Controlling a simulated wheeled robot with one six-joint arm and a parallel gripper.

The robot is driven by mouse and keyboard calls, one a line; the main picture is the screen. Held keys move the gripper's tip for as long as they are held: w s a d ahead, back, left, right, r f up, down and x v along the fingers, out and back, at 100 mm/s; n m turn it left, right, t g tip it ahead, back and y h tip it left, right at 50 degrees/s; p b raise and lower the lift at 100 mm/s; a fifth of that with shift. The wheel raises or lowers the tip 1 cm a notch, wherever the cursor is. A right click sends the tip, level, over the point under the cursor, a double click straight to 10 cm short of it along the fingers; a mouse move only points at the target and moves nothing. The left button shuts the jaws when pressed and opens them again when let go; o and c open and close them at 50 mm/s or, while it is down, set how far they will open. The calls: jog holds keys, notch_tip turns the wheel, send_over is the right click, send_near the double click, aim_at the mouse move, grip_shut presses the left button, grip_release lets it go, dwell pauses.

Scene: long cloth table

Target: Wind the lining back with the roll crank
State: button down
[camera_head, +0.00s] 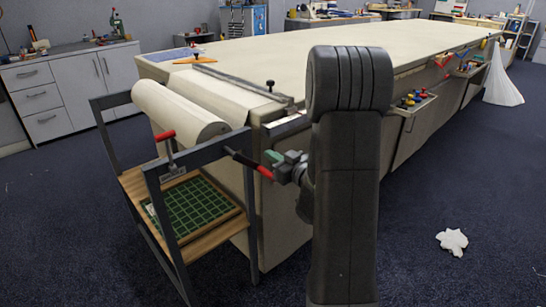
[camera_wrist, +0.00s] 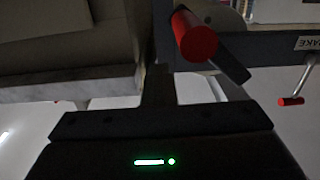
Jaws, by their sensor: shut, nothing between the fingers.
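The lining roll (camera_head: 185,112) is a cream cylinder in a dark metal stand at the table's near left end. The roll crank (camera_head: 243,158) sticks out from the stand's right side, with a red handle (camera_head: 265,172). The red handle also shows large in the wrist view (camera_wrist: 193,36). My gripper (camera_head: 277,160) is shut and empty, close beside the crank handle; whether they touch is unclear. In the wrist view my gripper (camera_wrist: 157,82) shows dark, just below and left of the handle. My arm hides part of the table side.
A brake lever (camera_head: 167,146) with a red grip stands on the frame; its "BRAKE" label (camera_wrist: 308,43) shows in the wrist view. A green gridded mat (camera_head: 190,207) lies on the stand's wooden shelf. The long cloth table (camera_head: 370,45) is behind. A white scrap (camera_head: 452,241) lies on open floor.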

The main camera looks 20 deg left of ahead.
jog(key=c, duration=1.3)
grip_release()
jog(key=p+v, duration=0.1)
jog(key=v, duration=1.2)
jog(key=shift+d, duration=0.35)
jog(key=shift+s, duration=0.1)
